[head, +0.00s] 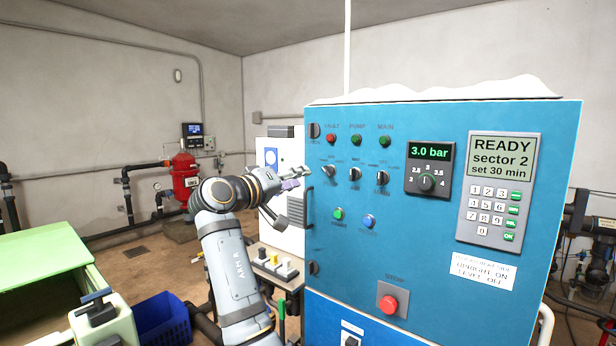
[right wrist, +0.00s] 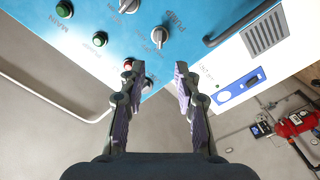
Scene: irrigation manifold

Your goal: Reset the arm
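My right arm rises from the bottom middle of the head view, and its gripper (head: 293,178) is held in front of a white cabinet, just left of the blue control cabinet (head: 450,130). In the right wrist view the right gripper (right wrist: 159,78) is open. Its two fingers are apart with nothing between them. Beyond the fingertips are the top edge of the blue panel and its selector knobs. A red lamp (right wrist: 128,65) shows close beside the left finger in that view. I cannot tell any contact with the panel. My left gripper is not in view.
The blue cabinet carries lamps, knobs, a 3.0 bar display (head: 431,152), a keypad (head: 490,208) reading READY sector 2, and a red stop button (head: 389,303). A green-topped bin (head: 40,255) and blue crate (head: 165,318) stand left. A red pump (head: 184,176) stands behind.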

